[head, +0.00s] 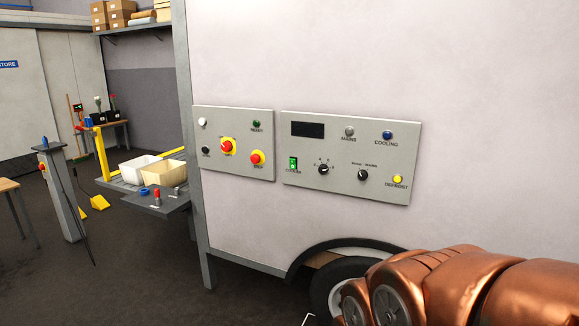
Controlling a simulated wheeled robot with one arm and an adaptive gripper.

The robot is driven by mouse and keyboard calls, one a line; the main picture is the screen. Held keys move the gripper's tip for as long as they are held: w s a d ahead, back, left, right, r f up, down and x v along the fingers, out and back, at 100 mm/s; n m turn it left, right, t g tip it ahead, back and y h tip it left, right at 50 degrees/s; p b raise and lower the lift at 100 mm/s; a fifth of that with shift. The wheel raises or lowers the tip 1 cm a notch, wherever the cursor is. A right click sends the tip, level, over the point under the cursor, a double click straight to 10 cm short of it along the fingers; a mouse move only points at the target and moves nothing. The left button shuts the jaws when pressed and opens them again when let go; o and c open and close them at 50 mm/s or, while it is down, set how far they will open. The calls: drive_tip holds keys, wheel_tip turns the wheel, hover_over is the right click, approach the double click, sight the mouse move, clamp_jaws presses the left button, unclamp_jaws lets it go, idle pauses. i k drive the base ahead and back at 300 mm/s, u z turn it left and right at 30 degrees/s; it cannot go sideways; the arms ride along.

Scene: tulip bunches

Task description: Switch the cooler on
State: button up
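The cooler's grey control panel (344,192) is fixed to the pale wall of a wheeled unit, right of centre. A green rocker switch (293,163) sits at its lower left above a small label that seems to read COOLER. I cannot tell which side of the rocker is pressed. The display (308,129) above is dark. A blue lamp or button (387,134) is marked COOLING. A grey lamp (349,131) is marked MAINS and looks unlit. My copper-coloured arm shows at the lower right, but my gripper is out of view.
Two knobs (323,169) and a yellow DEFROST button (397,179) share the panel. A wheel (330,285) is below. The wall before the panels is clear.

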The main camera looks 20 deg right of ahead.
sight(292, 165)
drive_tip(key=u, duration=0.7)
drive_tip(key=i, duration=1.45)
drive_tip(key=z, duration=0.2)
